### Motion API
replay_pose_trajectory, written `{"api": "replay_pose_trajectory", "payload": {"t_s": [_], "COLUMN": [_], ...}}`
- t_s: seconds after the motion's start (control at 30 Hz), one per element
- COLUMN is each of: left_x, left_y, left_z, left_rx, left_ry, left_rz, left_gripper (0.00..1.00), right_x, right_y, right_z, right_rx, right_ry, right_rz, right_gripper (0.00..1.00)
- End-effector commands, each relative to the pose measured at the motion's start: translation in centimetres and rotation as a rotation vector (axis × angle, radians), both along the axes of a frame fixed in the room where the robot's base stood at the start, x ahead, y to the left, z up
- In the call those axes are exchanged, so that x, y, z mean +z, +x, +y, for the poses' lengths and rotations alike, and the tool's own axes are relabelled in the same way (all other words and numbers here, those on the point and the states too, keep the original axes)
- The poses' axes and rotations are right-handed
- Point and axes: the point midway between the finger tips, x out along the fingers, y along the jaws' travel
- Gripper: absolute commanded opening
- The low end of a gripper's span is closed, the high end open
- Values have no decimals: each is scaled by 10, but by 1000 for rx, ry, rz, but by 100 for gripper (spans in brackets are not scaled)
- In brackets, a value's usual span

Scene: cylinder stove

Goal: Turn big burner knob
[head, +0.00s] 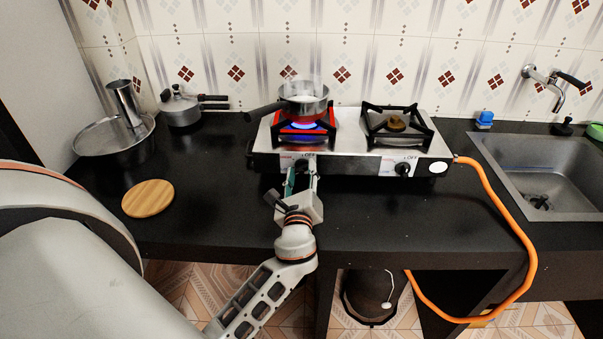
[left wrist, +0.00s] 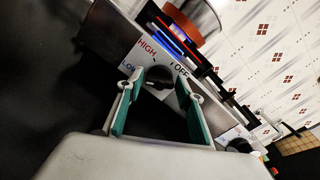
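The stove (head: 345,130) has two burners and a knob under each. The left knob (head: 302,166) is black, with HIGH, LOW and OFF labels around it; it also shows in the left wrist view (left wrist: 158,80). My left gripper (head: 302,176) is in front of this knob. Its green-padded fingers are spread, with the tips on either side of the knob; I cannot tell whether they touch it. The right knob (head: 403,170) stands apart from the gripper. The left burner (head: 304,127) shows a blue flame and red glow under a pan (head: 304,100). My right gripper is out of view.
An orange hose (head: 500,200) runs from the stove's right side over the counter edge. A sink (head: 555,180) lies at the right. A round wooden board (head: 148,198), a large pan (head: 115,137) and a pressure cooker (head: 182,107) stand at the left. The counter (head: 215,190) before the stove is mostly clear.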

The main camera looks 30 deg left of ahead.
Motion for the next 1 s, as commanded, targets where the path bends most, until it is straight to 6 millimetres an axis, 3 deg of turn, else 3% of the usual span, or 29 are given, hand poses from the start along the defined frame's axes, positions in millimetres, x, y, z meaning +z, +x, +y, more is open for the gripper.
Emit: {"api": "replay_pose_trajectory", "payload": {"t_s": [0.47, 1.0], "left_x": [-1, -1], "left_y": [-6, -88], "left_z": [-4, -54], "left_rx": [-1, -1], "left_ry": [0, 1], "left_rz": [1, 3], "left_gripper": [47, 47], "right_x": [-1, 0], "right_y": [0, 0], "right_z": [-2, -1], "right_rx": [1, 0], "right_ry": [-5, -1], "right_rz": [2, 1], "right_gripper": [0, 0]}}
